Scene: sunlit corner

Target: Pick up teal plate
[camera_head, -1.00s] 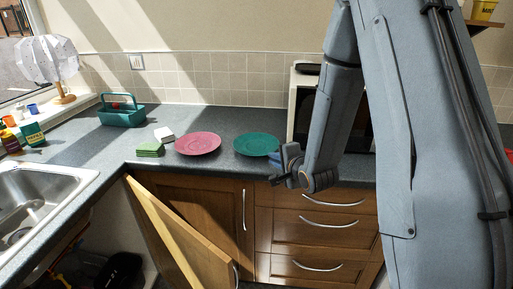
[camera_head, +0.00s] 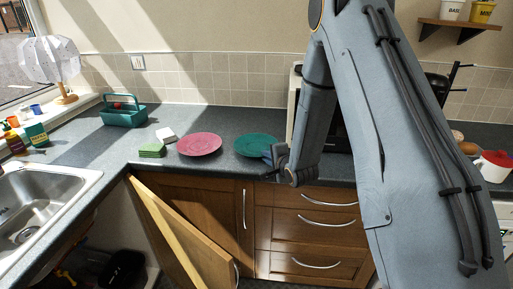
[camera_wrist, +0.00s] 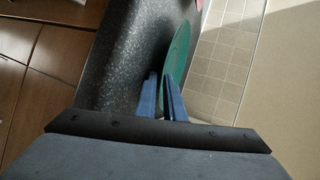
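The teal plate (camera_head: 255,145) lies flat on the dark counter, right of a pink plate, and also shows nearly edge-on in the wrist view (camera_wrist: 180,52). My gripper (camera_head: 271,158) is at the plate's right front rim. In the wrist view, its two blue fingers (camera_wrist: 160,90) are apart with a narrow gap. The near rim of the plate reaches the gap between the fingertips. I cannot tell whether either finger touches it. My gripper hides a small part of the plate's right side in the head view.
The pink plate (camera_head: 199,144) is close on the left. Green sponges (camera_head: 152,151), a white block (camera_head: 166,134) and a teal caddy (camera_head: 122,116) stand farther left. A microwave (camera_head: 294,98) is behind my arm. A cabinet door (camera_head: 185,235) hangs open below the counter.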

